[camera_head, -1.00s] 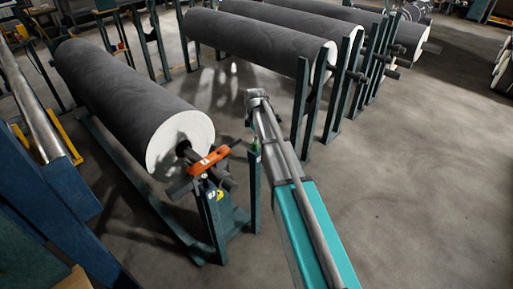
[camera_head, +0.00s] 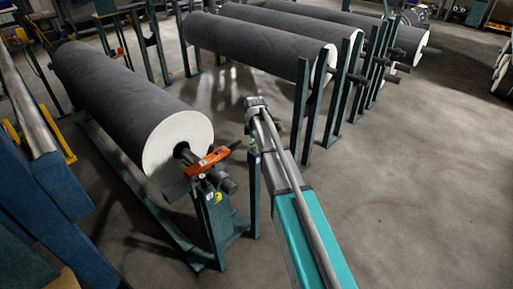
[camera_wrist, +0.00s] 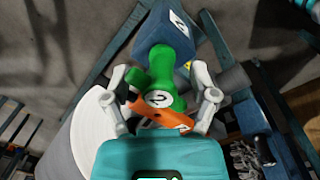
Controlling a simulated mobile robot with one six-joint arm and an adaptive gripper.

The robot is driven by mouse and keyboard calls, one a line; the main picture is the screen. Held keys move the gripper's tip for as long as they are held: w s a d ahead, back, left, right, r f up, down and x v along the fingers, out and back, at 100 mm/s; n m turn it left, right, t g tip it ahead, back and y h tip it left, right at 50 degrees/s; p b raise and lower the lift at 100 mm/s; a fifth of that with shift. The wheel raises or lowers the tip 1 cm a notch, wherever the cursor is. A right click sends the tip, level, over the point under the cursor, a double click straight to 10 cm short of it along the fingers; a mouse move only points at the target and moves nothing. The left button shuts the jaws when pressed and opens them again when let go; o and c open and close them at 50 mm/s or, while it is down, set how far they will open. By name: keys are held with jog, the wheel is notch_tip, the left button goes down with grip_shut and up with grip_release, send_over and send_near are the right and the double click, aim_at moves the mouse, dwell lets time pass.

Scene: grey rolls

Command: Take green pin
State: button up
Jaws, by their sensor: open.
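The green pin (camera_wrist: 170,65) shows large in the wrist view, with a rounded end toward the top and a white round label (camera_wrist: 159,98) near its lower end. My gripper (camera_wrist: 160,78) is open, with one pale finger on each side of the pin's lower part. I cannot tell whether either finger touches it. In the head view, my gripper is hidden at the arm's far end, and only a speck of green (camera_head: 252,142) shows beside the arm, above a thin post.
An orange handle (camera_head: 207,162) sits at the end of a grey roll (camera_head: 135,95) on a dark teal stand (camera_head: 213,225); the handle (camera_wrist: 160,114) also shows between my fingers in the wrist view. More rolls (camera_head: 262,42) on posts stand behind.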

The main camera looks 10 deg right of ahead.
grip_shut()
dwell(0.5)
jog(key=shift+r, duration=0.15)
notch_tip(320, 180, up, 10)
jog(key=p, duration=1)
dwell(0.7)
